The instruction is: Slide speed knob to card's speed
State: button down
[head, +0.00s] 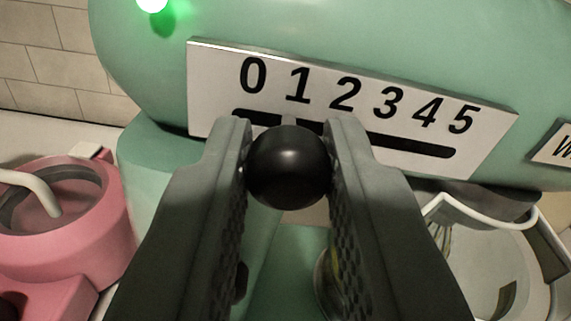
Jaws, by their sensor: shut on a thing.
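The black ball-shaped speed knob (288,168) is between the two fingers of my gripper (288,170), which is shut on it. Behind the knob, a white plate (490,122) on the green mixer (400,40) bears the numbers 0 to 5 above a dark slot (410,145). The knob and fingers hide part of the slot. The knob's stem appears to meet the slot below and between 0 and 1, near the 1; the exact place is hard to tell. No speed card is clearly in view; a white label (553,146) at the right edge shows only part of a letter.
A green light (152,4) glows at the top left of the mixer. A pink appliance (100,215) stands at the left. A bowl with a white rim (470,205) is at the lower right. A tiled wall (45,55) is behind.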

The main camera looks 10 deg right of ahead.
jog(key=c, duration=1.3)
grip_release()
jog(key=shift+a, duration=0.1)
jog(key=s, duration=1.7)
jog(key=shift+s, duration=0.2)
jog(key=s+f, duration=0.2)
jog(key=s, duration=0.4)
jog(key=s+f+m, duration=0.1)
jog(key=s+f, duration=0.1)
jog(key=s, duration=0.5)
jog(key=s+f+m, duration=0.1)
jog(key=s+f, duration=0.1)
jog(key=s, duration=0.4)
jog(key=shift+s+f+g, duration=0.3)
dwell(1.0)
